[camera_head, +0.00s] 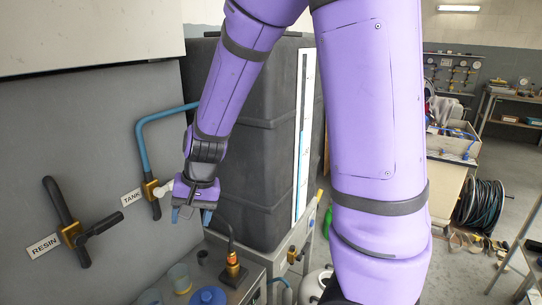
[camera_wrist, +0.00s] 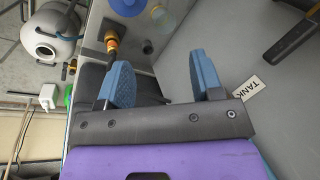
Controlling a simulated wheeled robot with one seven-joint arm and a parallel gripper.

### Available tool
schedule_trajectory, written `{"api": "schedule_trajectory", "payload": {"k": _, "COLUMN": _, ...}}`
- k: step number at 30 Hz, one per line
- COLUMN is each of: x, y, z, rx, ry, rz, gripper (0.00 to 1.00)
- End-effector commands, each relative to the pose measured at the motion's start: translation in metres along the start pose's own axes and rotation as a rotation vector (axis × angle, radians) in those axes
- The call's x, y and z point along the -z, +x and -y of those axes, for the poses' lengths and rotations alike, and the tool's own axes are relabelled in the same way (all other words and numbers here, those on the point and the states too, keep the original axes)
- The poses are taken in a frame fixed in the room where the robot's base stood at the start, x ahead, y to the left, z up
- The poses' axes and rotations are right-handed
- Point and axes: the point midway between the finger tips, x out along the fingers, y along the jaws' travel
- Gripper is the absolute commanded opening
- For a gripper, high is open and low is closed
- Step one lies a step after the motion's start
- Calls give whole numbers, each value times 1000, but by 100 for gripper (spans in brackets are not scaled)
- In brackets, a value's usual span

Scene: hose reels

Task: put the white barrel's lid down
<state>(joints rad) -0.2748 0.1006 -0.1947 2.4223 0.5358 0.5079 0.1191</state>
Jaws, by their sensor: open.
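A white rounded barrel (camera_wrist: 48,36) shows at the upper left of the wrist view, on the floor. My gripper (camera_head: 192,216) is open and empty, pointing down in front of the grey wall panel. Its two blue fingers also show apart in the wrist view (camera_wrist: 162,76). The barrel is well off to the right of my gripper.
A TANK valve (camera_head: 151,190) and a RESIN valve (camera_head: 72,234) stick out from the wall panel close to my gripper. A dark tank (camera_head: 258,140) stands behind it. A bench with a blue lid (camera_head: 207,296) is below. A hose reel (camera_head: 481,205) stands right.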

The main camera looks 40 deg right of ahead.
Motion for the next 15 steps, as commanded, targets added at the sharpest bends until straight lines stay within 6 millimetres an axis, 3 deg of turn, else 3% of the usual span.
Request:
{"api": "schedule_trajectory", "payload": {"k": 1, "x": -4, "y": -19, "z": 0, "rx": 18, "ry": -32, "rz": -15, "gripper": 60}}
{"api": "schedule_trajectory", "payload": {"k": 6, "x": -21, "y": -71, "z": -8, "rx": 43, "ry": -148, "rz": -57, "gripper": 60}}
{"api": "schedule_trajectory", "payload": {"k": 15, "x": -60, "y": -151, "z": -36, "rx": 18, "ry": -344, "rz": -169, "gripper": 60}}
